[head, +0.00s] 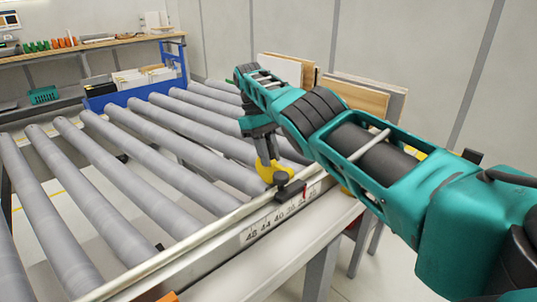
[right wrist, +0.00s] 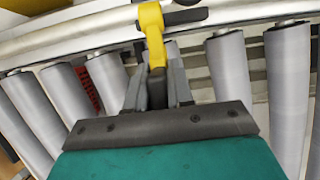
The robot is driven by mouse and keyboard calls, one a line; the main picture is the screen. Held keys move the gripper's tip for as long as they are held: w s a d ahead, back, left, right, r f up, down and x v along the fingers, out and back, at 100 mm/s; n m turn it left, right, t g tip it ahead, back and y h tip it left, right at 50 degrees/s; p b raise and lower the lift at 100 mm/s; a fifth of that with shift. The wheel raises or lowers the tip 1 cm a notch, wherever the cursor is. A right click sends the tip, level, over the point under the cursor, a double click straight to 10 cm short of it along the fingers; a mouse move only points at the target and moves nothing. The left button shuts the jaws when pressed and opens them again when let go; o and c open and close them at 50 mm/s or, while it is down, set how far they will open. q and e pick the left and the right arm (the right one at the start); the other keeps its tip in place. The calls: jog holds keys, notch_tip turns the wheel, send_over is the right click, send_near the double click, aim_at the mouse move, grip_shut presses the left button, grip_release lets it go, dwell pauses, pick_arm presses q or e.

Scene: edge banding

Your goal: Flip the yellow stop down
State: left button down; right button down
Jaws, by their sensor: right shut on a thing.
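The yellow stop (head: 272,172) is mounted with a black knob (head: 281,179) on the rail at the near edge of the roller conveyor. My right gripper (head: 266,150) comes down onto it from above, with its fingers around its upright part. In the right wrist view the yellow stop (right wrist: 152,30) runs between the two grey fingers of my right gripper (right wrist: 158,85), which is shut on it. The stop's lower part is dark between the fingers. My left gripper is not in view.
Grey rollers (head: 150,150) fill the left and middle. A ruler scale (head: 275,220) runs along the conveyor's near side. A blue bin (head: 130,92) stands at the far end, and boards (head: 355,95) lean behind my right arm. A workbench (head: 90,45) stands back left.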

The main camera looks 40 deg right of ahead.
jog(key=shift+f, duration=0.1)
jog(key=c, duration=1.1)
grip_release()
